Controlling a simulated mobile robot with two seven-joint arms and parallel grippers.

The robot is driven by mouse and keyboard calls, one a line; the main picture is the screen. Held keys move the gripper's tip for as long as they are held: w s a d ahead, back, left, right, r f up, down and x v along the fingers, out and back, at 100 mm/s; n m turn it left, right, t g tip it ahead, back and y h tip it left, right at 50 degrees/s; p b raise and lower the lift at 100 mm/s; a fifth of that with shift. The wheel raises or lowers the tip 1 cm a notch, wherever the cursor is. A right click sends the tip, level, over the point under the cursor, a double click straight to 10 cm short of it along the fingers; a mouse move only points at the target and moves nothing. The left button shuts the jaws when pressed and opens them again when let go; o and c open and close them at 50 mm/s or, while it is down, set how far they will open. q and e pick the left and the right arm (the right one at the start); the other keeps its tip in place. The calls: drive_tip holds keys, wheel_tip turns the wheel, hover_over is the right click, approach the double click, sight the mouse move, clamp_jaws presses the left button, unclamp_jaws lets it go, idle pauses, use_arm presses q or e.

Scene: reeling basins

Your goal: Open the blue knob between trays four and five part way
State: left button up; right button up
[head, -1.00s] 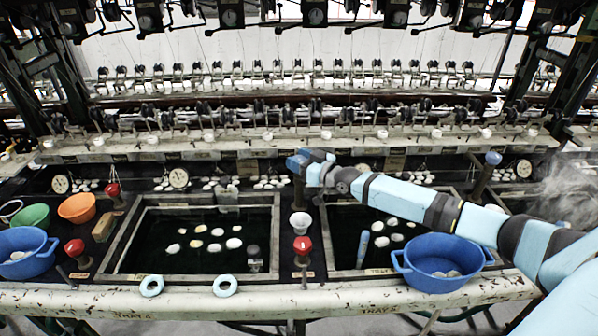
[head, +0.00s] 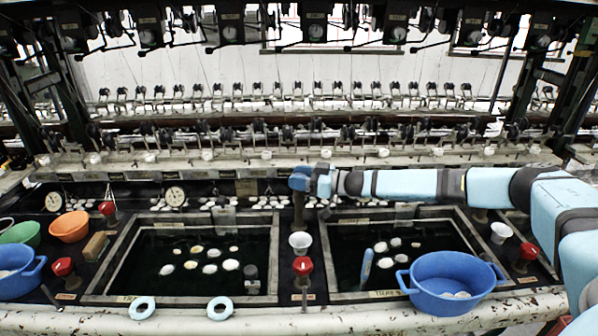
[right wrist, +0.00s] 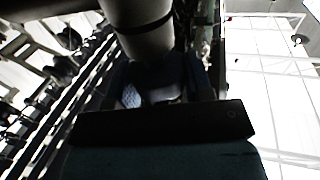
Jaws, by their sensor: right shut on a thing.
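Two dark water trays stand side by side, the left one (head: 114,262) and the right one (head: 328,262). Between them, at the back, a brown post (head: 298,214) rises. My right gripper (head: 300,181) is at its top, shut on the blue knob there. The knob is mostly hidden by the fingers, and I cannot tell how far it is turned. In the dim right wrist view, my fingers (right wrist: 160,88) close around a bluish patch, with a grey cylinder (right wrist: 140,35) beyond. My left gripper is out of view.
A red knob (head: 302,266) and white cup (head: 300,243) stand in front of the post. A blue basin (head: 450,284) sits at the right tray's front edge. Pale cocoons (head: 210,269) float in the left tray. My right arm spans the space above the right tray.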

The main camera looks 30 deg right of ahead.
drive_tip(key=shift+r+n+g+y+p, duration=0.1)
drive_tip(key=shift+n+g+y+p, duration=0.7)
drive_tip(key=shift+n+g+y, duration=0.3)
drive_tip(key=o, duration=0.9)
drive_tip(key=shift+b+v, duration=0.65)
drive_tip(key=shift+v, duration=6.3)
drive_tip(key=shift+w+d, duration=0.1)
drive_tip(key=shift+w, duration=0.1)
